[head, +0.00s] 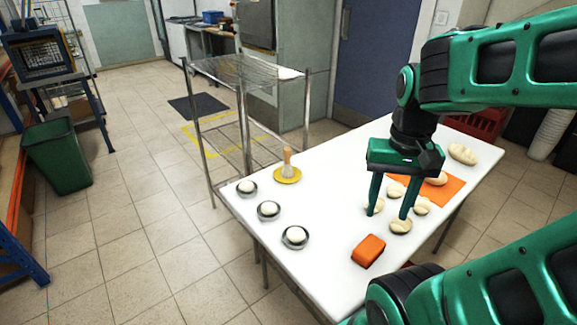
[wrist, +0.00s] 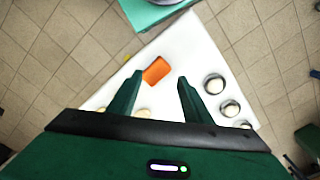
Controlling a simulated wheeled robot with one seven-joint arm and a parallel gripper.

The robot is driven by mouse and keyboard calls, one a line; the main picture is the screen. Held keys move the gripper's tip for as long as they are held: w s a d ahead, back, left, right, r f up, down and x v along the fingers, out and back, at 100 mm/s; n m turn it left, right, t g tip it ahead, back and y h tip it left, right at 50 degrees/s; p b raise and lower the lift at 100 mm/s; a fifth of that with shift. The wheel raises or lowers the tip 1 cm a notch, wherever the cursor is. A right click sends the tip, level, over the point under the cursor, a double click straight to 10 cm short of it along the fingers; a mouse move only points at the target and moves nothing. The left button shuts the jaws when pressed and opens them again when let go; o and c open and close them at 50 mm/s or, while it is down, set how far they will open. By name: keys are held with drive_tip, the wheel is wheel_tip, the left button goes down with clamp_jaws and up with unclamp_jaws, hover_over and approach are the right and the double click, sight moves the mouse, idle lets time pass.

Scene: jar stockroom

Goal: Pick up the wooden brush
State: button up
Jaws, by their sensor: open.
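The wooden brush (head: 287,157) stands upright, handle up, on a round yellow dish (head: 278,179) near the far left edge of the white table. It has a tan handle and a pale, wider lower end. I cannot make it out in the wrist view. My gripper (head: 388,213) is open and empty, pointing down above the table, well to the right of the brush and nearer to me. In the wrist view its two fingers (wrist: 160,80) are spread apart with nothing between them.
Three metal bowls with white balls (head: 269,209) line the table's left edge. An orange block (head: 368,250) lies at the front. Several pale dough-like lumps (head: 401,226) lie below and around my gripper, some by an orange mat (head: 455,187). A wire rack (head: 244,110) stands behind the brush.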

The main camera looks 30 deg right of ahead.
drive_tip(key=w+d+r+m, duration=0.25)
drive_tip(key=w+m, duration=0.25)
drive_tip(key=w, duration=1)
drive_tip(key=m, duration=1.2)
hover_over(287, 159)
drive_tip(key=f, duration=0.8)
drive_tip(key=shift+w+d, duration=0.1)
drive_tip(key=shift+d, duration=0.15)
drive_tip(key=f, duration=0.5)
drive_tip(key=shift+w+a, duration=0.1)
drive_tip(key=shift+w, duration=0.3)
drive_tip(key=shift+w+d+f, duration=0.1)
drive_tip(key=shift+f, duration=1.45)
drive_tip(key=shift+d+f, duration=0.1)
drive_tip(key=shift+f, duration=1.4)
drive_tip(key=c, duration=1.1)
